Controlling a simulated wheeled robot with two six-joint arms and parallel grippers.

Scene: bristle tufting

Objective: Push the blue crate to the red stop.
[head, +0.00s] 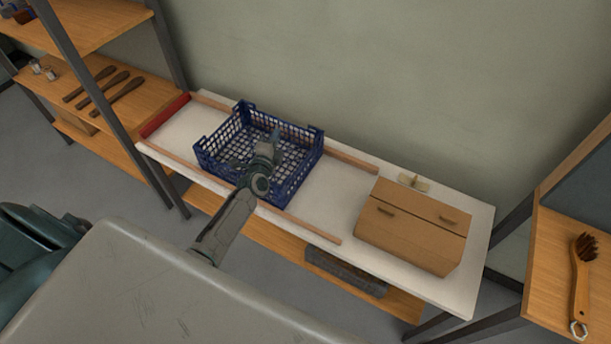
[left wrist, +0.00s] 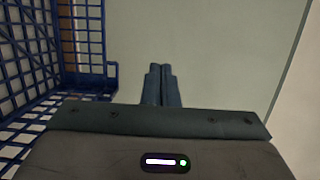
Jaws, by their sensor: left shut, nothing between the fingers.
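The blue crate (head: 212,159), an open mesh box, sits on the white table between two wooden rails. The red stop (head: 165,115) is a bar across the rails at the table's left end, with a gap between it and the crate. My left gripper (head: 275,137) overlaps the crate in the head view and hides part of it. In the left wrist view its fingers (left wrist: 162,85) are together and empty, with the crate's mesh (left wrist: 88,38) to their left. I cannot tell whether it touches the crate. My right gripper is not in view.
A brown box (head: 405,245) stands on the right of the white table (head: 477,225), with a small wooden piece (head: 413,182) behind it. Shelving with brushes stands left; a brush (head: 582,275) lies on the right shelf. The front rail (head: 300,225) runs along the crate's near side.

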